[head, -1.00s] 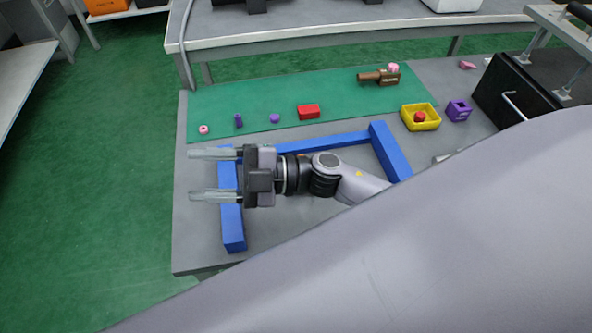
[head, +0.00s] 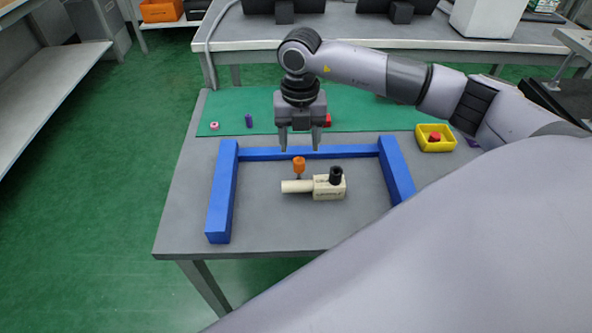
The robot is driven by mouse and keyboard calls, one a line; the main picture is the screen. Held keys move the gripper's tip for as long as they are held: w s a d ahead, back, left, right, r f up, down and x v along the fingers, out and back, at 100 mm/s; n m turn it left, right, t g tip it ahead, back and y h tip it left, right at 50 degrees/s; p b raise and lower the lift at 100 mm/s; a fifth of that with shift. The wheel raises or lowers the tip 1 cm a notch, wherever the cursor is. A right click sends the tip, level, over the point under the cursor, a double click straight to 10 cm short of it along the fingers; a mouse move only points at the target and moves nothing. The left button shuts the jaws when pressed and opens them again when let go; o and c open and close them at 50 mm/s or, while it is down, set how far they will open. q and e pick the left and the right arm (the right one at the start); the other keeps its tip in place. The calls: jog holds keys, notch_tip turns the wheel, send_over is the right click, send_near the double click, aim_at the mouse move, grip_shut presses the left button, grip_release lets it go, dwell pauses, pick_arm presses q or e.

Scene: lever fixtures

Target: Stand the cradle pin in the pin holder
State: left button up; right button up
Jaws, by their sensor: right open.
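My right gripper (head: 300,147) points down, open and empty, above the back bar of the blue frame. Just in front of it in the picture an orange knob-like piece (head: 299,164) stands up on a thin dark stem by the cream lever fixture (head: 328,190), which has a black cylinder (head: 336,175) on top. I cannot tell whether the orange piece is the cradle pin. A small purple upright peg (head: 249,121) stands on the green mat. A purple block (head: 473,142), possibly the pin holder, is mostly hidden at the right. My left gripper is out of view.
The blue frame (head: 223,190) surrounds the cream fixture on three sides. The green mat (head: 225,108) holds a pink ring (head: 214,126) and a red block (head: 328,120), partly hidden. A yellow tray (head: 422,143) holds a red piece. The grey table's front is clear.

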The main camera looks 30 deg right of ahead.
aim_at(299, 160)
notch_tip(299, 160, down, 7)
jog(key=shift+w+r, duration=0.1)
grip_shut()
dwell(0.3)
